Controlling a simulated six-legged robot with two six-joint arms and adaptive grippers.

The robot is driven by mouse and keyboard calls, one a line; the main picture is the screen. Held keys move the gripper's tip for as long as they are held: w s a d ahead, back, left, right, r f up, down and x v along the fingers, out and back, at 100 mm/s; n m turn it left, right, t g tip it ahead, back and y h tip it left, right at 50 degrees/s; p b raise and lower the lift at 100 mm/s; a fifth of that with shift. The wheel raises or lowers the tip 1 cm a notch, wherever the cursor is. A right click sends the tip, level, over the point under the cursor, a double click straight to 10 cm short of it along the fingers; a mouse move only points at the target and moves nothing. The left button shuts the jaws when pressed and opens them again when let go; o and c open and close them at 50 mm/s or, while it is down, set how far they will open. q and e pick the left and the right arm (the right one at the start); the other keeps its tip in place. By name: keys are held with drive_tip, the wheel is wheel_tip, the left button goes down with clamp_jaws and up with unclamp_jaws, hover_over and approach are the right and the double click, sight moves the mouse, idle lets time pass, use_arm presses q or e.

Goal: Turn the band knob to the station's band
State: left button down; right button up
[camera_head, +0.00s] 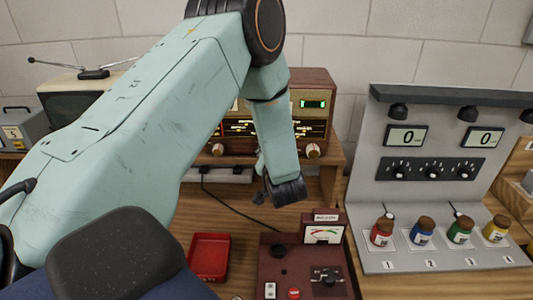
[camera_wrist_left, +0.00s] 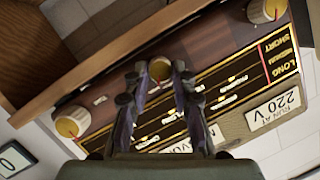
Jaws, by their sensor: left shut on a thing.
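The wooden radio (camera_head: 316,84) stands on the bench behind my left arm, its dial lit and a small green display at upper right. In the left wrist view, my left gripper (camera_wrist_left: 160,72) is shut on the round brass-coloured middle knob (camera_wrist_left: 160,66), one finger on each side. The gripper and this knob are hidden behind my arm in the head view. The dial (camera_wrist_left: 279,54) carries the words LONG, MEDIUM and SHORT. The knob's pointer and setting cannot be read. My right gripper is not in view.
The radio's left knob (camera_head: 218,149) and right knob (camera_head: 313,150) flank my forearm. In front are a red tray (camera_head: 226,262) and a dark red meter box (camera_head: 270,262). A grey stand (camera_head: 367,190) with several jars is at right. An old television (camera_head: 70,102) is at left.

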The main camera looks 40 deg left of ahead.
use_arm(q)
drive_tip(key=shift+f+m, duration=0.15)
drive_tip(key=shift+m, duration=0.25)
drive_tip(key=shift+s, duration=0.1)
drive_tip(key=c, duration=1.1)
unclamp_jaws()
drive_tip(key=shift+y, duration=0.3)
drive_tip(key=v, duration=1.2)
drive_tip(key=shift+r, duration=0.25)
drive_tip(key=shift+d, duration=0.1)
drive_tip(key=shift+f, duration=0.1)
